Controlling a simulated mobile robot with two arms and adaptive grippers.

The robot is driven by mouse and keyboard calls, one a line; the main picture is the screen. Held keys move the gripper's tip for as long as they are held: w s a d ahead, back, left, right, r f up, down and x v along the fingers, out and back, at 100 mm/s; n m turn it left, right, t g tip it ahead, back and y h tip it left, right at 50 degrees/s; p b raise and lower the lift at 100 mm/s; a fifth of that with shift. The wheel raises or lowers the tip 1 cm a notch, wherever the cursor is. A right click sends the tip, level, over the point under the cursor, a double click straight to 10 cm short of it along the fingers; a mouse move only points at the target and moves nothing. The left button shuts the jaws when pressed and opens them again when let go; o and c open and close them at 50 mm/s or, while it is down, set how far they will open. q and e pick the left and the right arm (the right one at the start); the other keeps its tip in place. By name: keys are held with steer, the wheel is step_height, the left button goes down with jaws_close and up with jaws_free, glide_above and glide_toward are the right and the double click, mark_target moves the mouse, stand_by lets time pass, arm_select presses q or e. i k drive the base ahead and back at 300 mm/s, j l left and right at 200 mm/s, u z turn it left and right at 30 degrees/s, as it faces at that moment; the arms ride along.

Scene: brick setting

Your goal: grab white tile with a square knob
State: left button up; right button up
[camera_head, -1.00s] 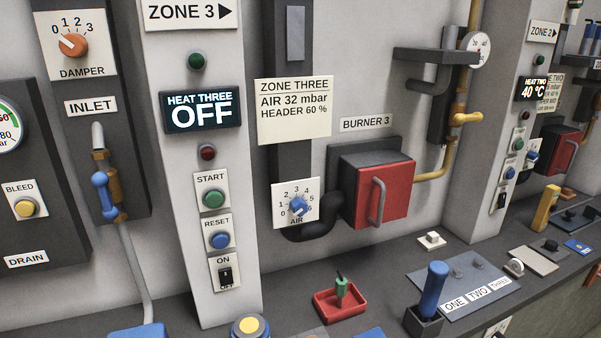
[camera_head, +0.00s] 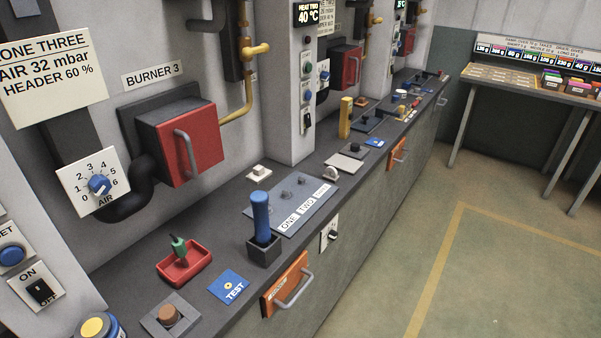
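A small white tile with a raised knob (camera_head: 259,173) lies on the dark counter, near the wall. It is between the red burner box and the grey pillar, behind the plate marked ONE TWO THREE. It is small in the picture, and I cannot make out the exact shape of its knob. Neither of my grippers shows in the head view.
Open floor (camera_head: 486,270) lies right.

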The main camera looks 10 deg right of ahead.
mark_target(259, 174)
steer(key=u, duration=0.9)
steer(key=l+u, duration=0.3)
steer(key=l, duration=0.15)
steer(key=l+u, duration=0.35)
steer(key=k+l+u, duration=0.1)
steer(key=l+u, duration=0.2)
steer(key=l, duration=0.15)
steer(key=k+l+u, duration=0.15)
steer(key=l+u, duration=0.2)
steer(key=k+l+u, duration=0.3)
steer(key=i+l, duration=0.1)
steer(key=l, duration=0.05)
